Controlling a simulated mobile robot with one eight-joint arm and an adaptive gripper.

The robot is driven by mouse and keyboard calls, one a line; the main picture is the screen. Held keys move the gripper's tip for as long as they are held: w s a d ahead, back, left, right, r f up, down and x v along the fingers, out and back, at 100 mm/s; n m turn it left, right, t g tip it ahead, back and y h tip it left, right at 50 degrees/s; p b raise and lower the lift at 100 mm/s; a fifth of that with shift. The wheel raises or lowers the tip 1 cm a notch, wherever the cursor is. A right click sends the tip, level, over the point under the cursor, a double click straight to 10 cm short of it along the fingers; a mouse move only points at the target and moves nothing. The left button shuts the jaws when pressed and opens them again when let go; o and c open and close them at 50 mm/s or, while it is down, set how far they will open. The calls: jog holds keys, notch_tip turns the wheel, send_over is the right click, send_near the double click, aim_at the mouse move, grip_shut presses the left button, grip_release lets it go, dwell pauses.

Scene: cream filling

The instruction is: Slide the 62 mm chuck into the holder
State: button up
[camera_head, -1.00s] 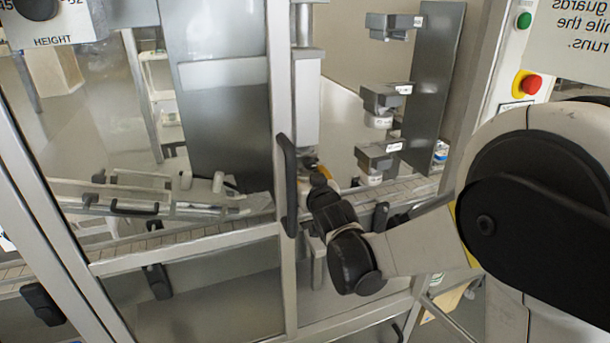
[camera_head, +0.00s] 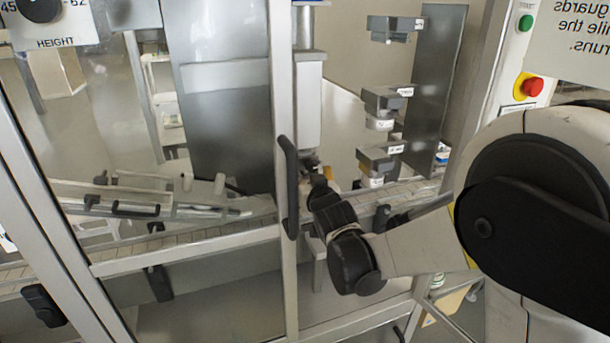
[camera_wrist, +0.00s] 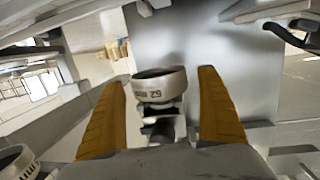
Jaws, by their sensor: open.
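The chuck (camera_wrist: 163,86), a pale ring with a dark rim marked 62, shows upside down between my fingers in the wrist view. My gripper (camera_wrist: 164,76) is open, with an orange finger on each side of the chuck and a visible gap to each. A dark and metal fitting (camera_wrist: 160,128) shows just beyond the ring; I cannot tell whether the chuck is seated in the holder. In the head view my gripper (camera_head: 324,172) is inside the machine, under the pale vertical column (camera_head: 308,105). The chuck and holder are not clear there.
A rack plate (camera_head: 437,85) right of the column carries several grey brackets, the lower ones with pale rings. Another pale ring (camera_wrist: 16,160) is at lower left in the wrist view. The door frame post (camera_head: 281,190) and its black handle (camera_head: 288,185) stand close beside my wrist.

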jog(key=shift+s, duration=0.1)
jog(key=v, duration=1.2)
jog(key=s+d+f+m+g+h, duration=0.25)
jog(key=s+d+g, duration=0.25)
jog(key=s+d, duration=0.6)
jog(key=s+d+f+g, duration=0.1)
jog(key=s+f+g, duration=0.1)
jog(key=s, duration=0.5)
jog(key=s+d+f+g, duration=0.1)
jog(key=s+f, duration=0.1)
jog(key=s, duration=0.4)
jog(key=shift+s+d+f+g+h, duration=0.25)
jog(key=shift+s+d+g+h, duration=0.1)
jog(key=shift+g+h, duration=0.1)
